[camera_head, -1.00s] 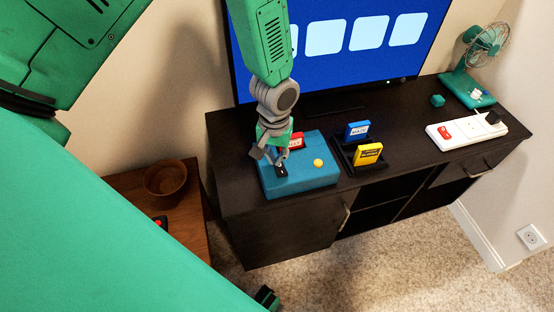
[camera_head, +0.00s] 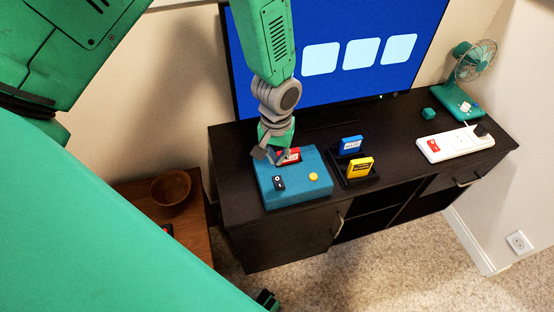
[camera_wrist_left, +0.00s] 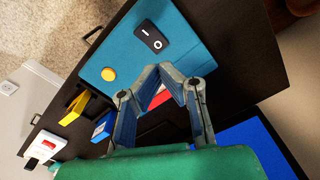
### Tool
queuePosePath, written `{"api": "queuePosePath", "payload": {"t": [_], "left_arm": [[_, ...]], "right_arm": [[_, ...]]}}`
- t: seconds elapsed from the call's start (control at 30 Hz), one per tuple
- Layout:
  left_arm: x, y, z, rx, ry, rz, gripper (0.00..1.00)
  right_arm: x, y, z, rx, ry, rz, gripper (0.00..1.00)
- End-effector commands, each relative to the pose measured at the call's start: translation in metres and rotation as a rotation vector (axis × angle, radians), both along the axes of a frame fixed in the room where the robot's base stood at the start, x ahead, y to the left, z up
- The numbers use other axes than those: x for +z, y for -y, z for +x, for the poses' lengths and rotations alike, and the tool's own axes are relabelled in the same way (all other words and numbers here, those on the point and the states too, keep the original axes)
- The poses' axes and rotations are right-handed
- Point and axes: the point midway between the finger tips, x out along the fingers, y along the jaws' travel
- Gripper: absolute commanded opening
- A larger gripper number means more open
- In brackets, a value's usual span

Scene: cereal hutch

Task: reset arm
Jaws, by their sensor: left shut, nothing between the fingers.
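My left gripper (camera_head: 275,158) is shut and empty, just above the back left part of a blue console (camera_head: 296,190). The console also shows in the left wrist view (camera_wrist_left: 185,40), with my gripper's closed fingertips (camera_wrist_left: 162,70) in front of it. A black rocker switch (camera_head: 279,183) and a yellow button (camera_head: 313,177) are on its top. A red cartridge (camera_head: 293,155) with a white label stands at the console's back, partly hidden behind the gripper.
A blue cartridge (camera_head: 350,145) and a yellow one (camera_head: 361,168) stand in a black holder right of the console. A power strip (camera_head: 452,144), fan (camera_head: 474,62) and small teal cube (camera_head: 428,113) are farther right. A screen (camera_head: 340,55) stands behind. A bowl (camera_head: 171,187) is left.

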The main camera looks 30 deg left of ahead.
Motion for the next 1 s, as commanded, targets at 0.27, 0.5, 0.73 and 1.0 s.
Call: {"api": "queuePosePath", "payload": {"t": [0.27,0.5,0.73,1.0], "left_arm": [[-0.002,-0.002,0.000,0.000,0.000,-0.003,0.00],[-0.021,-0.002,-0.026,-0.035,-0.007,-0.021,0.00],[-0.073,0.001,-0.143,-0.221,0.011,-0.041,0.00],[-0.076,-0.012,-0.223,-0.381,0.047,0.007,0.00]], "right_arm": [[-0.001,0.001,0.000,-0.001,0.000,-0.001,0.40],[-0.001,0.000,0.000,-0.001,0.000,0.000,0.40],[-0.001,0.000,0.000,-0.001,0.000,0.000,0.40],[-0.001,0.000,0.000,-0.001,0.000,-0.001,0.40]]}}
